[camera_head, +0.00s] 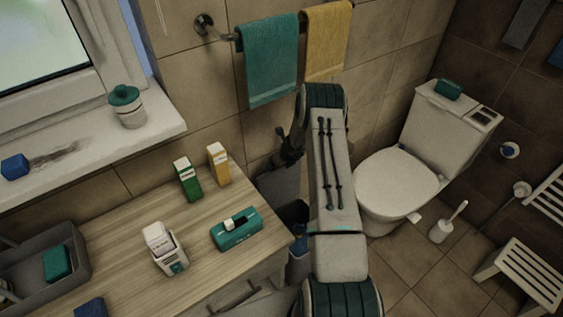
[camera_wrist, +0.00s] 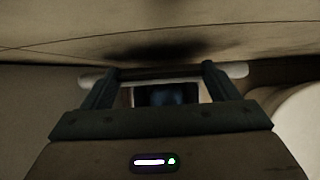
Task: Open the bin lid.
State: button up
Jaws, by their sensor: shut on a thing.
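The grey bin stands between the wooden counter and the toilet, partly hidden behind my arm in the head view. A grey panel that looks like the bin lid (camera_head: 279,186) stands raised near the tiled wall. Below it, something dark blue (camera_head: 299,240) shows beside my arm, perhaps the bin's inside. In the wrist view my gripper (camera_wrist: 160,74) is shut on a pale thin edge (camera_wrist: 236,70), likely the lid's rim, which sticks out past both fingers. A dark blue patch (camera_wrist: 166,95) shows between the fingers. The exact contact is hidden in the head view.
The counter (camera_head: 120,232) at left holds small boxes, a teal dispenser and a grey tray (camera_head: 78,257). The toilet (camera_head: 395,185) is close on the right. Teal (camera_head: 268,60) and yellow towels hang on the wall above. Floor is clear near the toilet brush (camera_head: 447,225).

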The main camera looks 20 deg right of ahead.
jog(key=shift+w+r, duration=0.15)
jog(key=shift+w, duration=0.05)
jog(key=o, duration=1.3)
jog(key=shift+s, duration=0.1)
jog(key=b+v, duration=0.1)
jog(key=v, duration=1.2)
jog(key=shift+s+r, duration=0.25)
jog(key=shift+r, duration=0.05)
